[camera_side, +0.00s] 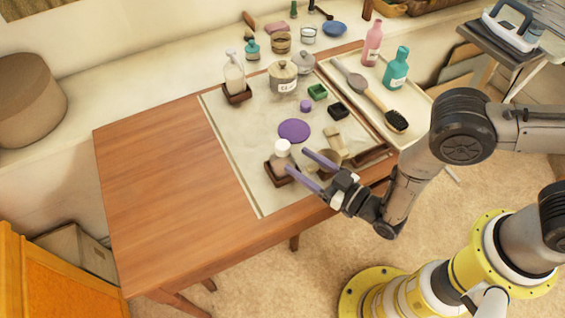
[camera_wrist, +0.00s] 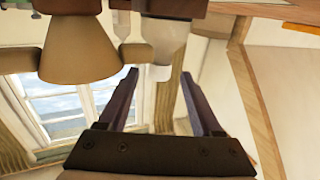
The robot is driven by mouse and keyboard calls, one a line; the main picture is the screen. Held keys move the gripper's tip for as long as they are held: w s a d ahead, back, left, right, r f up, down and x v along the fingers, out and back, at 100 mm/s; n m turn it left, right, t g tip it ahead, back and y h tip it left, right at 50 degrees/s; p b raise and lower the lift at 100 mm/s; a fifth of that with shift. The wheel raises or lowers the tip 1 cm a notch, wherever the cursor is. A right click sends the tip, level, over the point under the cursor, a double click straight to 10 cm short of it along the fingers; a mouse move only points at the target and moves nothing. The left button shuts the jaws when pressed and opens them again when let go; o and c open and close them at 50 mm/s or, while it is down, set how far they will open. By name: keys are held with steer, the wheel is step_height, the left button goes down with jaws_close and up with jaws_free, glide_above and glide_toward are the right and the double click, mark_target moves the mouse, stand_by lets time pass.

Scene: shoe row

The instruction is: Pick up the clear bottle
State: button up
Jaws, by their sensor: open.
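A clear, pale bottle with a white cap (camera_side: 282,149) stands upright in a small dark wooden tray (camera_side: 270,172) near the front of the cloth. In the wrist view, which looks upside down, this bottle (camera_wrist: 166,38) shows ahead of my fingertips, in line with the gap between them. My gripper (camera_side: 297,161) is open and empty, its purple fingers pointing at the bottle from the right. The gripper also shows in the wrist view (camera_wrist: 160,76). Another clear bottle with a pump top (camera_side: 234,76) stands in a second wooden tray at the back left.
A tan rounded object (camera_wrist: 78,50) sits close beside the bottle in the wrist view. A purple disc (camera_side: 294,131), a lidded jar (camera_side: 283,78) and a hairbrush (camera_side: 378,105) are farther back. The bare wooden tabletop (camera_side: 165,170) at left is free.

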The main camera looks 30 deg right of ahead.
mark_target(287, 154)
steer(key=x, duration=0.4)
steer(key=shift+f, duration=0.15)
steer(key=shift+c, duration=0.3)
jaws_close()
stand_by(1.0)
